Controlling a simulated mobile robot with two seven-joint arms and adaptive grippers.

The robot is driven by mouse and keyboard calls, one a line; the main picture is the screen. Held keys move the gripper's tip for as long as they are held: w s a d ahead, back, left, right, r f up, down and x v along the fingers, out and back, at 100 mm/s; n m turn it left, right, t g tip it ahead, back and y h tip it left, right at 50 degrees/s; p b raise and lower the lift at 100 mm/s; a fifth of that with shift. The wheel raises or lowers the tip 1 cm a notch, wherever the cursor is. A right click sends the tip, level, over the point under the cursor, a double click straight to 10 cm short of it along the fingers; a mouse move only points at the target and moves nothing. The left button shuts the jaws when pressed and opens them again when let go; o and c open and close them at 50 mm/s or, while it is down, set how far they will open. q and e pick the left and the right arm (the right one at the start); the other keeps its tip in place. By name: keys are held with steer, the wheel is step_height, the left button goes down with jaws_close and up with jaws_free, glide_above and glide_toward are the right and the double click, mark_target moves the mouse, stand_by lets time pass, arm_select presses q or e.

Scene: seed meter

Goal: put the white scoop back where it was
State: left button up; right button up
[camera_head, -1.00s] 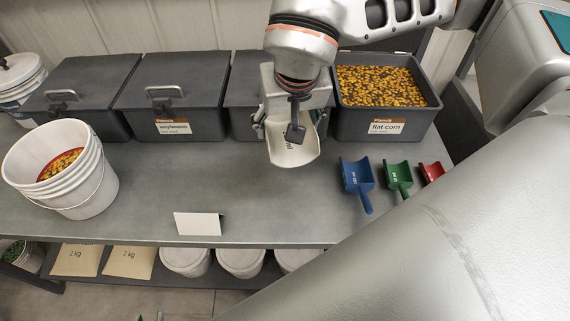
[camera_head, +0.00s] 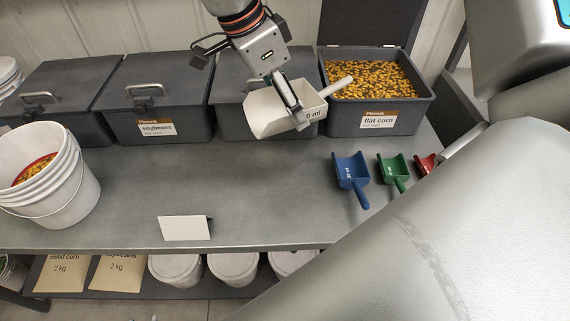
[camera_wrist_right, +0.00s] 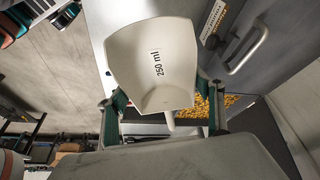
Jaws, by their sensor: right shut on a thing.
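The white scoop (camera_head: 264,114), marked 250 ml in the right wrist view (camera_wrist_right: 152,50), is in my right gripper (camera_head: 294,106). The gripper is shut on it, with a finger on either side in the right wrist view. In the head view the scoop is in the air in front of the third grey bin, its mouth to the left and its handle (camera_head: 338,86) pointing right toward the flat corn bin. I see no grain in its bowl. My left gripper is not in view.
A blue scoop (camera_head: 351,169), green scoop (camera_head: 394,170) and red scoop (camera_head: 424,162) lie at the counter's right. The flat corn bin (camera_head: 372,122) is open; the soybean bin (camera_head: 155,95) is lidded. A white bucket (camera_head: 70,190) and blank card (camera_head: 185,228) stand on the counter (camera_head: 250,190).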

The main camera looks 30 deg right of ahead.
mark_target(263, 128)
step_height(263, 128, down, 17)
steer(key=shift+f+b, duration=0.2)
steer(key=shift+b, duration=0.1)
stand_by(0.3)
steer(key=shift+f, duration=0.15)
steer(key=o, duration=1.2)
steer(key=v, duration=1.2)
steer(key=shift+r, duration=0.2)
steer(key=shift+d, duration=0.1)
